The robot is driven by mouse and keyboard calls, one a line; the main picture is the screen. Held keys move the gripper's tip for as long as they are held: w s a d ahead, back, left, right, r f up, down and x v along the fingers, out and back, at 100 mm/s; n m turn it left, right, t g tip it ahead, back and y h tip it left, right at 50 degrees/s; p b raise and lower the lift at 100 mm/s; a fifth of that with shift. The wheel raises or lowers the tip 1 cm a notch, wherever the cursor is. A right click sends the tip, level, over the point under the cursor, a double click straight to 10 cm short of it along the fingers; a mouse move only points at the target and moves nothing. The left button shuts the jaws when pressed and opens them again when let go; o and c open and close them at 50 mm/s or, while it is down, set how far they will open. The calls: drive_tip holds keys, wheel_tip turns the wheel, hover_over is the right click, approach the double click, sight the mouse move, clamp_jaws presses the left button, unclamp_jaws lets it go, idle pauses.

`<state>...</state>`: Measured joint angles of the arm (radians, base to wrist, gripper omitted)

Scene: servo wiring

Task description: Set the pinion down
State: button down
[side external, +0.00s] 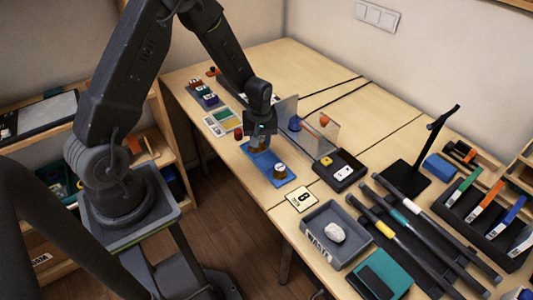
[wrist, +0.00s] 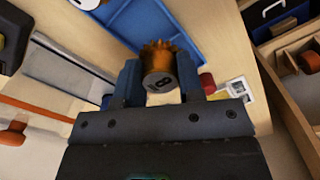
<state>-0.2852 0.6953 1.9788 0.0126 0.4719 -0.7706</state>
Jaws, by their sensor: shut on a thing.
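In the side view my gripper (side external: 260,143) is low over the left part of a blue tray (side external: 262,160) near the table's front edge. The tray (wrist: 187,20) also shows beyond the pinion in the wrist view. The pinion is mostly hidden by the gripper in the side view, and I cannot tell whether it touches the tray.
A brown and white round part (side external: 280,171) stands on the tray's right part. A clear upright panel (side external: 287,112) stands close behind my gripper. A dark box (side external: 342,169) and a numbered card (side external: 301,199) are to the right. A grey bin (side external: 318,246) lies farther right.

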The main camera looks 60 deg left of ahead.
sight(266, 161)
drive_tip(key=shift+w+d+f, duration=0.55)
drive_tip(key=shift+w+d, duration=0.05)
drive_tip(key=shift+d, duration=0.15)
drive_tip(key=shift+f, duration=2.05)
drive_tip(key=shift+f, duration=0.1)
drive_tip(key=c, duration=0.8)
unclamp_jaws()
drive_tip(key=shift+o, duration=0.2)
